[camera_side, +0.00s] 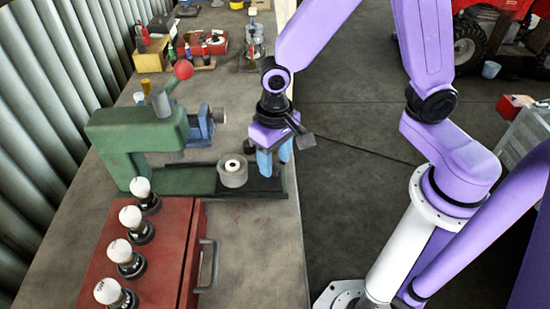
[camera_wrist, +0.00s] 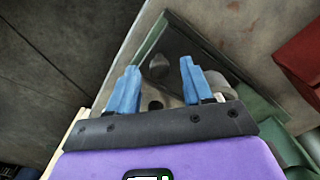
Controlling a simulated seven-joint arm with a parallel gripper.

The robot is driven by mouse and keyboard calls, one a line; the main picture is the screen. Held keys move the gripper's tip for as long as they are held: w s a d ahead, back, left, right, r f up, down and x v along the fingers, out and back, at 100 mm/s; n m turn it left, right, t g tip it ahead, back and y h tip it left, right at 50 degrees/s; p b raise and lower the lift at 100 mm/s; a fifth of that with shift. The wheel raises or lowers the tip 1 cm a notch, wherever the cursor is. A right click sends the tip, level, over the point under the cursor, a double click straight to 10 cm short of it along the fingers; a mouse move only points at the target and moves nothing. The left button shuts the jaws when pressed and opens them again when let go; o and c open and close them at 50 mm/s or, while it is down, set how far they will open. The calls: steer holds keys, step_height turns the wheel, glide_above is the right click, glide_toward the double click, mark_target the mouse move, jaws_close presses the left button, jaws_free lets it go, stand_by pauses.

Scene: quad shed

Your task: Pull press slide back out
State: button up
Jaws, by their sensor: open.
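The green press (camera_side: 135,135) stands on the bench with a red ball on its lever. Its dark slide (camera_side: 265,186) lies at the right end of the green base, near the bench edge. A grey round cup with a white centre (camera_side: 233,172) sits on it. My gripper (camera_side: 274,165) is just above the slide's right end, fingers pointing down, open. In the wrist view a grey knob (camera_wrist: 158,66) shows between the blue fingers on the dark slide (camera_wrist: 182,42). I cannot tell whether the fingers touch it. The cup is partly hidden behind the right finger there.
A red chest (camera_side: 150,245) with several white-topped stamps stands in front of the press. A blue vise (camera_side: 203,122) is behind it. A yellow box (camera_side: 150,61) and a red tray (camera_side: 205,44) are farther back.

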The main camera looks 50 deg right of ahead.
steer(key=shift+f, duration=0.4)
jaws_close()
steer(key=shift+s+d, duration=0.5)
jaws_free()
step_height(320, 180, up, 18)
steer(key=shift+f, duration=0.25)
stand_by(0.5)
